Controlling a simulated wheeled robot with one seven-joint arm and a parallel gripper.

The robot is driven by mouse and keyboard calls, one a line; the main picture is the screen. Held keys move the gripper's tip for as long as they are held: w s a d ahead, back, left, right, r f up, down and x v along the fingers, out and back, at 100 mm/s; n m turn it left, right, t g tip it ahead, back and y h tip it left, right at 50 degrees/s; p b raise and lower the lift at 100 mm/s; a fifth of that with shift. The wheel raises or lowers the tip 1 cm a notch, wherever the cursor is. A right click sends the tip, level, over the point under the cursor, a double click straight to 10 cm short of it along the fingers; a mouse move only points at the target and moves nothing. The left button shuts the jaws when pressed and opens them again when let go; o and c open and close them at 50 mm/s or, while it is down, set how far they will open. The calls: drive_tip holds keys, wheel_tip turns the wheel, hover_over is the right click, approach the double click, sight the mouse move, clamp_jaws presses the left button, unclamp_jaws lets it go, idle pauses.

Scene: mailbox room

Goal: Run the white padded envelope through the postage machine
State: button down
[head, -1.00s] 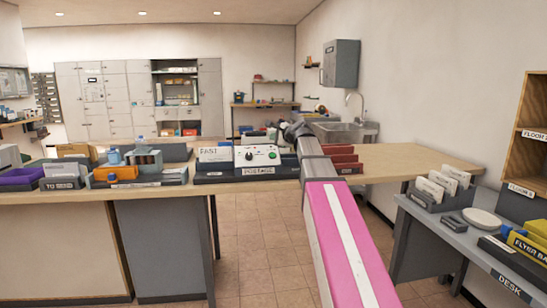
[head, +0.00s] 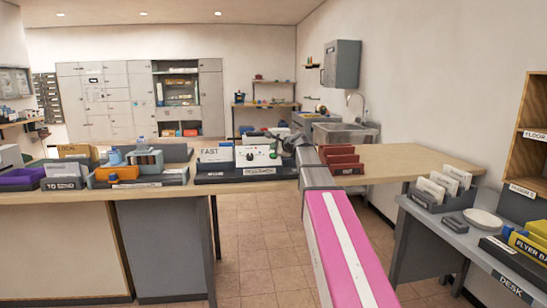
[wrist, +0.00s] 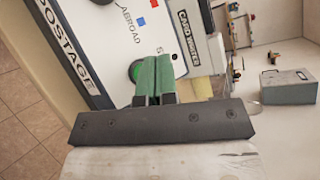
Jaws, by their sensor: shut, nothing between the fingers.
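The postage machine (head: 258,157) is a white panel with dark and green knobs, standing on the counter behind a dark POSTAGE strip. In the wrist view its white face (wrist: 112,50) shows the word ABROAD, blue and red marks and a round green button (wrist: 134,71). My gripper (wrist: 158,62) has its green fingers shut together and empty, over the panel close beside that button. Whether they touch the panel I cannot tell. In the head view my arm reaches over the machine's right side. I cannot make out the white padded envelope for sure in either view.
A FAST card holder (head: 214,155) stands left of the machine. Red-brown folders (head: 341,160) stand right of it, near my arm. A TO SEND tray (head: 64,183) is at the left. The counter (head: 405,162) is bare further right. A DESK (head: 450,235) stands at the right.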

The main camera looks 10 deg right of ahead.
drive_tip(key=shift+w+f, duration=0.8)
drive_tip(key=shift+f, duration=0.3)
drive_tip(key=shift+f, duration=0.15)
idle(1.2)
drive_tip(key=shift+w+f, duration=0.2)
drive_tip(key=shift+f, duration=0.05)
